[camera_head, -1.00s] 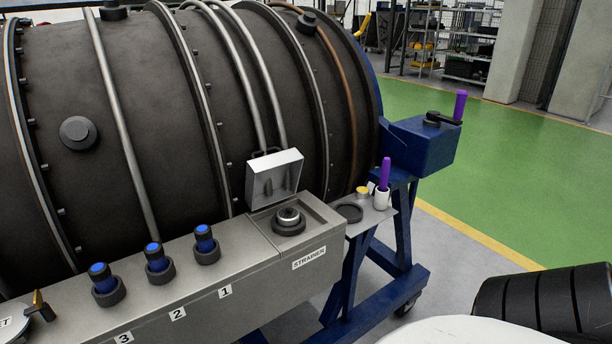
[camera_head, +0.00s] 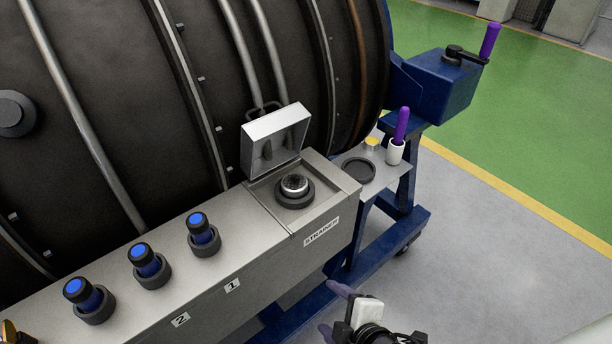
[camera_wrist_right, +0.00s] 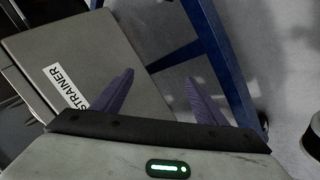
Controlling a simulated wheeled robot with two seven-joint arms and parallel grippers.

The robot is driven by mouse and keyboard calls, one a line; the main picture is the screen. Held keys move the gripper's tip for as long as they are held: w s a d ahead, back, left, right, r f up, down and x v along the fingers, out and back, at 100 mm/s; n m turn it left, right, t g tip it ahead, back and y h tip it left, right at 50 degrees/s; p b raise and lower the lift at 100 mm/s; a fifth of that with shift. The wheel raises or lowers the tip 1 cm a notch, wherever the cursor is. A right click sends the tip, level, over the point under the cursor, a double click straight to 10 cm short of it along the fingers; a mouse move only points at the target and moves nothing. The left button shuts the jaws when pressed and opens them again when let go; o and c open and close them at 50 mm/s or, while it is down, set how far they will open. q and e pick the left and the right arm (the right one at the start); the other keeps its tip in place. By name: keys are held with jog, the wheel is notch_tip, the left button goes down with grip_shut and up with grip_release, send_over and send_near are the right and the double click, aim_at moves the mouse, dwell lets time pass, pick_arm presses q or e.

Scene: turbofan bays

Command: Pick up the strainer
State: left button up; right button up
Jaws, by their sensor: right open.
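The strainer (camera_head: 294,186) is a small silver-rimmed cylinder with a dark top. It sits upright in a dark round seat inside the open bay marked STRAINER, whose metal lid (camera_head: 277,137) stands raised behind it. My right gripper (camera_head: 334,310) is open and empty, low in front of the bay's labelled face, to the right of and below the strainer. In the right wrist view its two purple fingers (camera_wrist_right: 157,95) are spread apart. The bay's STRAINER label (camera_wrist_right: 66,88) shows left of them; the strainer itself is not visible there.
Several blue-topped plugs (camera_head: 201,230) stand along the grey housing at left. A side shelf (camera_head: 384,176) holds a dark ring (camera_head: 358,170), a yellow-topped item (camera_head: 371,144) and a white cup (camera_head: 394,152) with a purple-handled tool. A blue stand leg (camera_head: 407,185) is at right.

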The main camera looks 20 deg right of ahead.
jog(key=w+d+r+n+t+h+p, duration=0.1)
jog(key=w+d+r+n+h, duration=0.15)
jog(key=r+n, duration=0.35)
jog(key=w+d+r+n+t+h+p, duration=0.15)
jog(key=w+r+n, duration=0.25)
jog(key=r, duration=0.5)
jog(key=n+t+y, duration=0.2)
jog(key=n+t, duration=0.2)
jog(key=n, duration=0.8)
send_near(296, 187)
jog(key=w, duration=0.2)
jog(key=w+f, duration=0.1)
jog(key=w, duration=0.1)
jog(key=shift+d, duration=0.3)
jog(key=w, duration=0.5)
jog(key=shift+w+f, duration=0.15)
jog(key=shift+f, duration=0.2)
jog(key=c, duration=1.2)
